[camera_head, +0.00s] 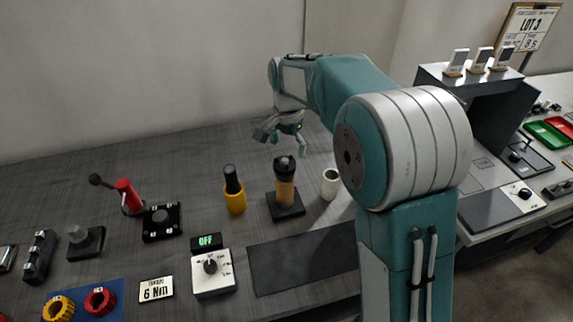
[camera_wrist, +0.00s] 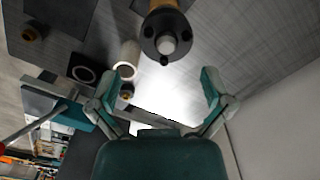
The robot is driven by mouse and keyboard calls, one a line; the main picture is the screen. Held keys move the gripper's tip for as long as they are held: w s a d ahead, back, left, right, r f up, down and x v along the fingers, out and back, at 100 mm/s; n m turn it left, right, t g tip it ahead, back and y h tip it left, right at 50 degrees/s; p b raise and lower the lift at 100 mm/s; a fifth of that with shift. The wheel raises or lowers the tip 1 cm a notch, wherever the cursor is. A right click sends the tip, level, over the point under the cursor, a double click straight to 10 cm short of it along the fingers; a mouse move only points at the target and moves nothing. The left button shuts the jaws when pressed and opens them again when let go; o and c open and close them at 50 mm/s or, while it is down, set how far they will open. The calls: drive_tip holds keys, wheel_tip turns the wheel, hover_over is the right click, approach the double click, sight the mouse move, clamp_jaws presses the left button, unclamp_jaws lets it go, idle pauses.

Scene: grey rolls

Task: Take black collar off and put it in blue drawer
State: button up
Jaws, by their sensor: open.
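The black collar (camera_wrist: 165,36) is a dark ring with small holes around the grey tip of a tan roll in the wrist view. In the head view the tan roll (camera_head: 285,191) stands upright on a black base, and its dark top (camera_head: 285,166) is where the collar sits. My gripper (camera_head: 284,146) is open and empty, just above and behind the roll top. In the wrist view its fingertips (camera_wrist: 168,72) are spread apart, with the collar beyond them. A blue-teal box face (camera_wrist: 75,109) shows at the left there; I cannot tell if it is the blue drawer.
A white cup-like cylinder (camera_head: 330,184) stands close right of the roll, and a yellow-and-black bottle-like item (camera_head: 234,190) stands to its left. A dark flat pad (camera_head: 303,259) lies in front. A dial box (camera_head: 212,272) and a red lever (camera_head: 129,196) are farther left.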

sight(283, 159)
drive_tip(key=f, duration=0.2)
drive_tip(key=a+f, duration=0.1)
drive_tip(key=f, duration=0.1)
drive_tip(key=shift+w+a+f, duration=0.1)
drive_tip(key=shift+w+f, duration=0.05)
drive_tip(key=shift+f, duration=0.55)
drive_tip(key=shift+d, duration=0.25)
drive_tip(key=shift+a, duration=0.1)
drive_tip(key=c, duration=1.1)
